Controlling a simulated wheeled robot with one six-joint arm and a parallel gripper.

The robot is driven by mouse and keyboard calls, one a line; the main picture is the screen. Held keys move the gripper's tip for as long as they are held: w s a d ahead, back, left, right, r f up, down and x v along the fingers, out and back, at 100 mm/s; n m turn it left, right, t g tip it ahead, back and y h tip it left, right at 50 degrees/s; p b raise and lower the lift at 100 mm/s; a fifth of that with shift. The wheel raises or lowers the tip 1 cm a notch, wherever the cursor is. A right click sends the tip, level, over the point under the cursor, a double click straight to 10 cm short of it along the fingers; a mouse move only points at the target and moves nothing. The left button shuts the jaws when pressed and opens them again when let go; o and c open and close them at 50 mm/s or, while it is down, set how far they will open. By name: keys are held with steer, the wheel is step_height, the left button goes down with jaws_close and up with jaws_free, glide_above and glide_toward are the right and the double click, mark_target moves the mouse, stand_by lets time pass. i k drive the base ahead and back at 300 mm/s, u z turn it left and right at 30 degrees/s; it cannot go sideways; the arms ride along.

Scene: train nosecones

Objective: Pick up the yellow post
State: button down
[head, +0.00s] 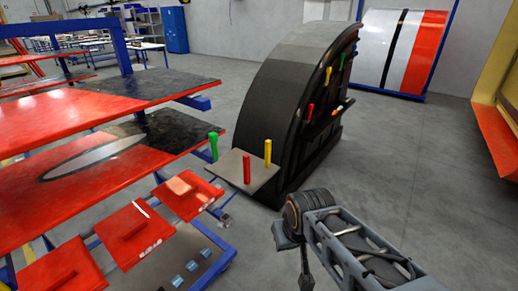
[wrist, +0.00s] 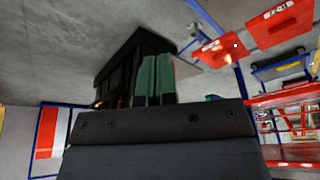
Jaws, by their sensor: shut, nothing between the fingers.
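The yellow post (head: 267,152) stands upright on a small grey plate (head: 236,162) in the head view. A red post (head: 247,168) stands just left and in front of it, and a green post (head: 213,146) stands at the plate's left side. Another yellow post (head: 327,76) is on the side of the dark curved nosecone. My gripper shows in the wrist view with its two green fingers (wrist: 156,80) together and empty. In the head view my arm is at the lower right, apart from the posts. I cannot make out the yellow post in the wrist view.
The dark nosecone (head: 305,85) stands right behind the plate. Red-topped tables (head: 90,105) and red panels (head: 135,230) on a blue-framed cart are at the left. A white, black and red panel (head: 400,50) stands at the back right. Grey floor at the right is clear.

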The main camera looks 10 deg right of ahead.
mark_target(268, 144)
steer(key=z, duration=0.9)
steer(key=i, duration=2.45)
steer(key=u, duration=3.4)
